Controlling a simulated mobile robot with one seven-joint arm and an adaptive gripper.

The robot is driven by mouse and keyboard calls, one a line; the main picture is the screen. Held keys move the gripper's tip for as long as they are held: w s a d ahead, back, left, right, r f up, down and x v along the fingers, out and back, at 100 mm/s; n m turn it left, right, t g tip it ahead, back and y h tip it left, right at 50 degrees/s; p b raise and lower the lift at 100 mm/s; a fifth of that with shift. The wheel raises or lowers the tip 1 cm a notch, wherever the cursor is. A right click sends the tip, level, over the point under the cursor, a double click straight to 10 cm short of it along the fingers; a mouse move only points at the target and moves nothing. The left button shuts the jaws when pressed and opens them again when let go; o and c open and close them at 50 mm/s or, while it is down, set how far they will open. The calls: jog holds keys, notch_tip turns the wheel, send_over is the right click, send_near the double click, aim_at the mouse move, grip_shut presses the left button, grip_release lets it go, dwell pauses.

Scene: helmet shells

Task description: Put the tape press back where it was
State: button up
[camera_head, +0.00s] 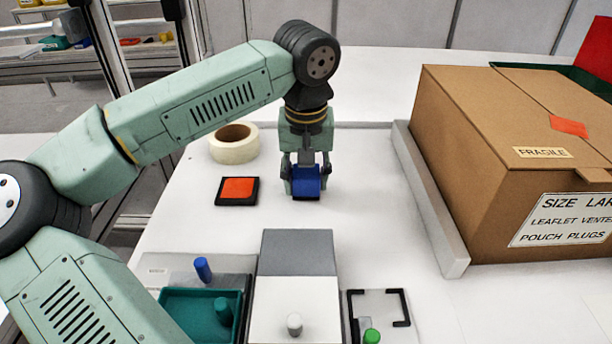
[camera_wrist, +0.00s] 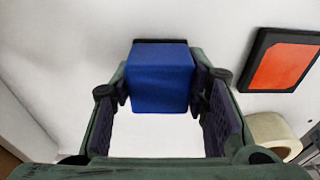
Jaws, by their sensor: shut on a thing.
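The tape press (camera_head: 306,184) looks like a blue block with a dark edge along its base. My gripper (camera_head: 305,168) points down and is shut on it, one finger on each side. In the wrist view the blue block (camera_wrist: 160,78) sits between the pads of my gripper (camera_wrist: 165,95). I cannot tell whether its base touches the white table (camera_head: 365,190) or hangs just above it. A black square holder with an orange pad (camera_head: 238,189) lies to the left of the block; it also shows at the right of the wrist view (camera_wrist: 283,62).
A tape roll (camera_head: 234,143) lies behind the orange pad. In front stand a grey and white block (camera_head: 297,255), a teal tray (camera_head: 178,302) with small pegs, and a black-cornered plate (camera_head: 378,300). A white rail (camera_head: 430,205) and cardboard box (camera_head: 490,140) bound the right.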

aim_at(306, 177)
jog(key=shift+f, duration=0.25)
jog(key=o, duration=1)
notch_tip(306, 177, up, 12)
jog(key=s, duration=0.1)
jog(key=shift+s+r, duration=0.2)
jog(key=shift+s, duration=0.05)
